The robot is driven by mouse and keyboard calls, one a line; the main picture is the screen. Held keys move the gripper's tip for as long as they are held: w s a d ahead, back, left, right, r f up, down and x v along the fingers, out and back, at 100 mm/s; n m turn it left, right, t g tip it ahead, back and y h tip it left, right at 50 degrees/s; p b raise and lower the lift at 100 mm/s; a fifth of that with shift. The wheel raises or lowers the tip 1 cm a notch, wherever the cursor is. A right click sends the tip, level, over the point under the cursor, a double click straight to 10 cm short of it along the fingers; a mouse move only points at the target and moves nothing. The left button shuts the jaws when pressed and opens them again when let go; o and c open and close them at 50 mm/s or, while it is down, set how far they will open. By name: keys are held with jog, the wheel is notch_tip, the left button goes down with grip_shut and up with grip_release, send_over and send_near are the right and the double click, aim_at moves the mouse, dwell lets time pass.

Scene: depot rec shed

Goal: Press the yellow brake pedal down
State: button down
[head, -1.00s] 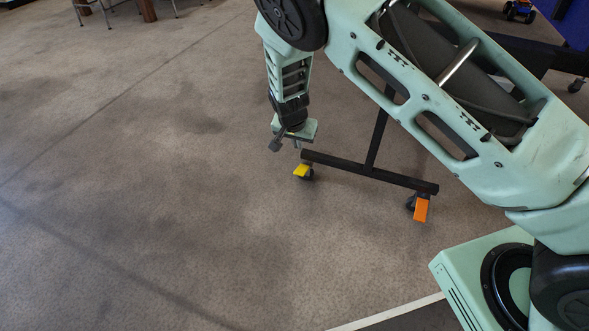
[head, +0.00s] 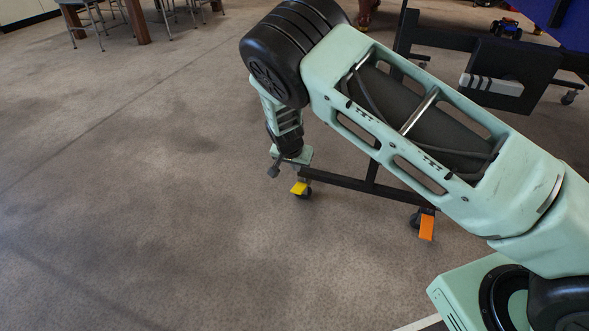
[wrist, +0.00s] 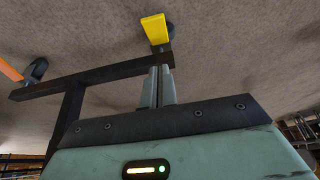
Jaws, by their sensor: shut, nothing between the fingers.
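The yellow brake pedal (head: 299,187) sits on a dark caster at the left end of a black floor bar (head: 340,182). It also shows at the top of the wrist view (wrist: 155,28), sticking out from its caster. My gripper (head: 301,176) points down just above the pedal in the head view, its fingers partly hard to make out. In the wrist view my gripper's fingers (wrist: 160,72) are together and empty, their tips just below the pedal in the picture. I cannot tell whether they touch it.
An orange pedal (head: 427,228) is on the caster at the bar's right end. A black upright (head: 373,170) rises from the bar beside my arm. Chairs and a table (head: 140,22) stand far back left. The carpet at left is clear.

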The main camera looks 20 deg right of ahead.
jog(key=b, duration=0.3)
send_over(296, 190)
jog(key=x, duration=0.4)
jog(key=s+x, duration=0.1)
jog(key=x, duration=0.1)
jog(key=shift+a+f, duration=0.25)
jog(key=shift+s+a+f+b, duration=0.15)
jog(key=shift+s+f+b, duration=0.05)
jog(key=shift+f+b, duration=0.3)
jog(key=shift+s+a+f+b, duration=0.15)
jog(key=shift+f+b, duration=0.25)
jog(key=shift+f, duration=0.05)
jog(key=shift+s+a+f+b, duration=0.15)
jog(key=shift+s+f+b, duration=0.1)
jog(key=shift+f+b, duration=0.3)
jog(key=shift+s+p, duration=0.1)
jog(key=shift+p, duration=0.25)
jog(key=shift+s+a+f+p, duration=0.3)
jog(key=shift+f+p, duration=0.1)
jog(key=shift+p, duration=0.3)
jog(key=shift+s+a+f+p, duration=0.15)
jog(key=shift+s+f+p, duration=0.15)
jog(key=shift+f, duration=0.6)
jog(key=shift+s+a+f+p, duration=0.2)
jog(key=shift+f+p, duration=0.15)
jog(key=shift+f, duration=0.55)
jog(key=shift+s+a+f+p, duration=0.2)
jog(key=shift+f+p, duration=0.1)
jog(key=shift+f, duration=0.75)
